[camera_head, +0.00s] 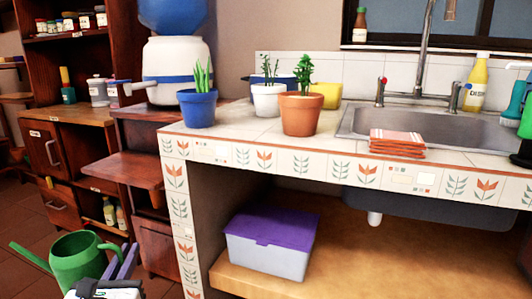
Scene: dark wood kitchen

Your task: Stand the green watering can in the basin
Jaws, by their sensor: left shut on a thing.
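The green watering can (75,262) is at the lower left of the head view, out in front of the cabinets and below counter height. Its spout points left and its handle is on the right. My left gripper (124,264) is at the can's right side, shut on it, probably at the handle; the exact contact is hard to see. The steel basin (465,128) is set into the tiled counter at the right, with a tall tap over it. My right gripper is not in view.
Folded orange cloths (397,141) lie at the basin's front edge. A blue pot (198,108), a terracotta pot (301,113) and other plant pots stand on the counter's left part. A yellow bottle (477,84) stands behind the basin. A purple-lidded box (271,230) sits underneath.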

